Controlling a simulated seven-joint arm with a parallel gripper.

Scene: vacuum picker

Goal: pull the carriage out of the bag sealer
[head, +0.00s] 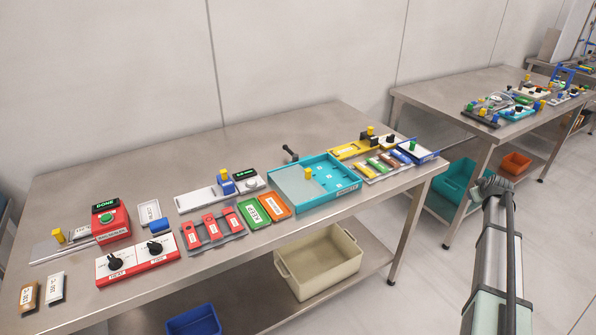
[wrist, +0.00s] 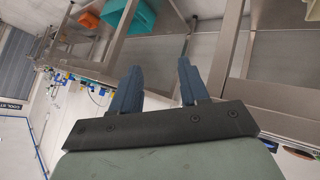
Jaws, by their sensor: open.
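The likely bag sealer (head: 108,219) is the red box at the left of the near table, with a green button and a dark display reading DONE. A flat grey plate (head: 50,248) at its left side bears a yellow knob (head: 59,236); it looks like the carriage, sticking out to the left. How much of it is inside the red box is hidden. My gripper (wrist: 159,66) shows in the wrist view, its two blue fingers apart with nothing between them. It is far from the sealer; neither sealer nor carriage can be made out in the wrist view.
In front of the sealer is a red panel with two black knobs (head: 138,258). A white block with a blue part (head: 154,217) stands to its right. Farther right are a teal tray (head: 315,184) and other small devices. A second table (head: 440,93) stands at the right.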

